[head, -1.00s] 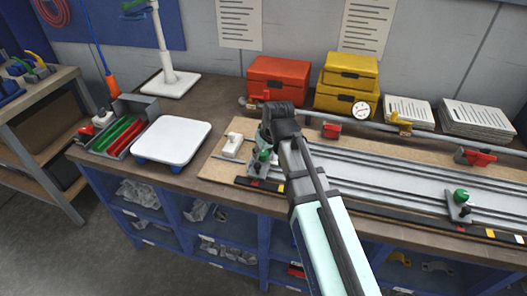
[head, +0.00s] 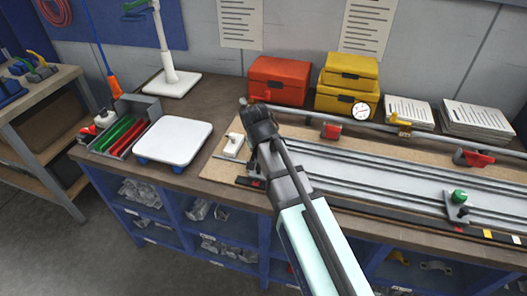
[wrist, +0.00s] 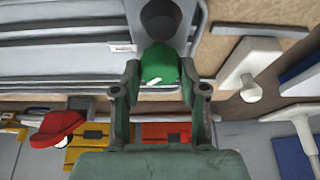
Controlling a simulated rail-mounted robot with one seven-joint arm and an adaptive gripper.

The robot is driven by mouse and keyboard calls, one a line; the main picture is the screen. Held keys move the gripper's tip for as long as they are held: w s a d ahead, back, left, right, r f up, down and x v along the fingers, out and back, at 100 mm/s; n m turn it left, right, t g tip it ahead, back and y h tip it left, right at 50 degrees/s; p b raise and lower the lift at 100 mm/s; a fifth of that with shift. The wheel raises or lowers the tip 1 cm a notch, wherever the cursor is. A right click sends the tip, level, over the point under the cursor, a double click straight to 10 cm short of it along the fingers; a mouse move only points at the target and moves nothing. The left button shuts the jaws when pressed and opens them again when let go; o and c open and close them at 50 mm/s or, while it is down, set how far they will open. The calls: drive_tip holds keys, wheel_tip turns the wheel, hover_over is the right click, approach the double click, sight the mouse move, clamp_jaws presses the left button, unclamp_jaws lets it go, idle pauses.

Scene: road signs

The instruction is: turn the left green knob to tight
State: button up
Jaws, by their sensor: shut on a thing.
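In the wrist view the left green knob (wrist: 160,64) is between the two fingers of my gripper (wrist: 160,76), which is shut on it. A small white mark shows on the knob's near side. A dark round part sits just beyond the knob. In the head view my arm covers the left knob and the fingertips.
A white block (head: 233,145) and a white tray (head: 173,140) are left of my gripper. Red (head: 279,80) and yellow (head: 346,85) boxes stand behind. Red clamps (head: 331,130) and a round dial (head: 361,110) sit along the back rail.

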drive_tip(key=m, duration=0.2)
drive_tip(key=m+h, duration=0.1)
drive_tip(key=m, duration=0.1)
drive_tip(key=shift+w+a+m+g+h, duration=0.15)
drive_tip(key=shift+m+g+h, duration=0.15)
drive_tip(key=m+g+h+b, duration=0.1)
drive_tip(key=m, duration=0.3)
drive_tip(key=shift+m, duration=0.4)
drive_tip(key=shift+g, duration=0.3)
drive_tip(key=o, duration=1.1)
drive_tip(key=shift+r, duration=0.1)
drive_tip(key=v, duration=1.1)
drive_tip(key=shift+a+r, duration=0.3)
